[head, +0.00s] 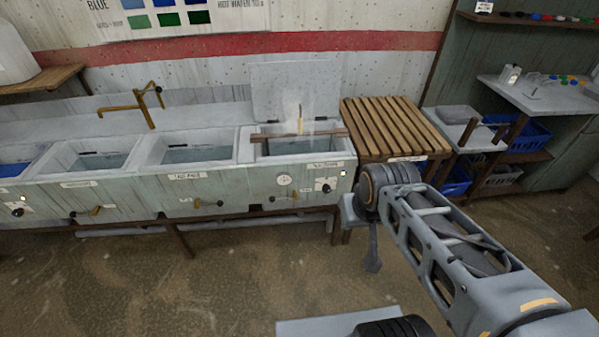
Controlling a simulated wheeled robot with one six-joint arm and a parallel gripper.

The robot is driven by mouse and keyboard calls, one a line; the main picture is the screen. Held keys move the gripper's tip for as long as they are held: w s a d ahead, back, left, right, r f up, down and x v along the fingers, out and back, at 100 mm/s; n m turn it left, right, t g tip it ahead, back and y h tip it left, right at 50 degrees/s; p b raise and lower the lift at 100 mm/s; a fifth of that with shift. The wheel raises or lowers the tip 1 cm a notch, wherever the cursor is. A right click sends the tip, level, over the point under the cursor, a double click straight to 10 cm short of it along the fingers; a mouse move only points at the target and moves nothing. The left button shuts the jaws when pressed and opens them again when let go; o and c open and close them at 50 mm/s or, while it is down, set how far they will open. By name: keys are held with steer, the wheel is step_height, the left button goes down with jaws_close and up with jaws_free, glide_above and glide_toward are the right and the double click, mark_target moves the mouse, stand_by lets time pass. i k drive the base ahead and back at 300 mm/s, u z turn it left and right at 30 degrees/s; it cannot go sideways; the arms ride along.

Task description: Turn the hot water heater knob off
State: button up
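A dark round knob (326,187) sits on a pale plate on the front of the right-hand basin (246,182), near its right end. A small bright spot shows just above the knob. A round white dial (284,181) is to the knob's left. Faint steam seems to rise from this basin, whose lid stands up behind it. My arm reaches in from the lower right. Its end, my gripper (372,262), appears to hang down to the right of and below the knob, apart from it. Its fingers are too small and dark to read.
A similar knob (18,211) is on the far-left basin front. Brass taps (206,203) project from the basin fronts. The floor (130,285) in front is clear.

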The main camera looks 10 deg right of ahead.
mark_target(327, 188)
steer(key=k, duration=0.6)
steer(key=u, duration=0.75)
steer(key=i, duration=1.2)
steer(key=z, duration=0.5)
